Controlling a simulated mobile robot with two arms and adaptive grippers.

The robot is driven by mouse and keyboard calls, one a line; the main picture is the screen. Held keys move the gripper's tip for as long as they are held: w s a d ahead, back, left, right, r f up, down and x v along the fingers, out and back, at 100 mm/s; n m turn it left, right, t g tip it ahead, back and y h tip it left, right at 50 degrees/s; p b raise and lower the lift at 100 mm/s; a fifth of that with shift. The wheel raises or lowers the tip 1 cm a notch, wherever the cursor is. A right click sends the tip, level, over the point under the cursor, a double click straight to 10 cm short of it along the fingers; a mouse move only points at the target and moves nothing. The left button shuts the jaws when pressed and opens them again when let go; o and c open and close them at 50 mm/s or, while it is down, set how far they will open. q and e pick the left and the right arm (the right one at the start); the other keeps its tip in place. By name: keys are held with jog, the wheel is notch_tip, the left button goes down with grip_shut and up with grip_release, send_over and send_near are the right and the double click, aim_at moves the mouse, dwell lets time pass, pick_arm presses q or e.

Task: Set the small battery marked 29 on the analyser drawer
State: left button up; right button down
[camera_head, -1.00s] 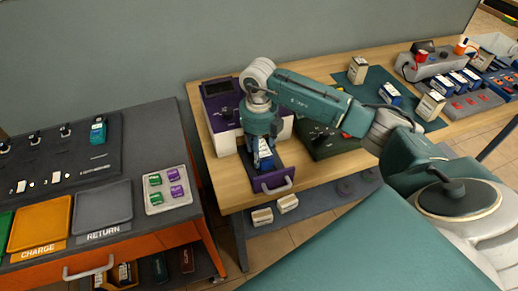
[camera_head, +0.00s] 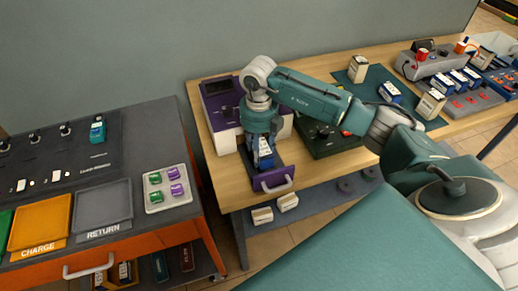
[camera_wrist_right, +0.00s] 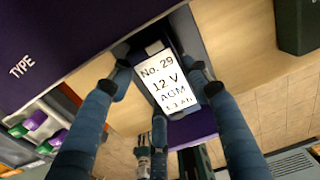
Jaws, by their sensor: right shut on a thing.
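The small battery marked 29 (camera_wrist_right: 168,82) is dark with a white label reading No. 29, 12 V, AGM. My right gripper (camera_wrist_right: 162,88) is shut on it, with fingers on both sides. In the head view the battery (camera_head: 265,153) shows blue and white under the gripper (camera_head: 260,135), upright over the drawer. The analyser drawer (camera_head: 274,182) is pulled out, with a purple front and pale handle. Whether the battery's underside touches the drawer is hidden. The purple and white analyser (camera_head: 216,98) stands behind it. My left gripper is not in view.
A dark green case (camera_head: 325,143) stands right of the drawer. Batteries (camera_head: 357,69) stand on a dark mat farther right. On the left, a grey bench holds a RETURN tray (camera_head: 102,205), a CHARGE tray (camera_head: 42,224) and a tray of green and purple pieces (camera_head: 155,203).

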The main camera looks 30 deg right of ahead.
aim_at(260, 148)
jog(key=shift+f+b, duration=0.5)
dwell(0.6)
jog(key=c, duration=1.3)
grip_release()
jog(key=shift+o, duration=0.7)
jog(key=shift+s, duration=0.1)
jog(key=shift+r+p, duration=3.6)
jog(key=shift+r, duration=1.9)
jog(key=shift+s+f, duration=0.1)
jog(key=shift+f, duration=0.05)
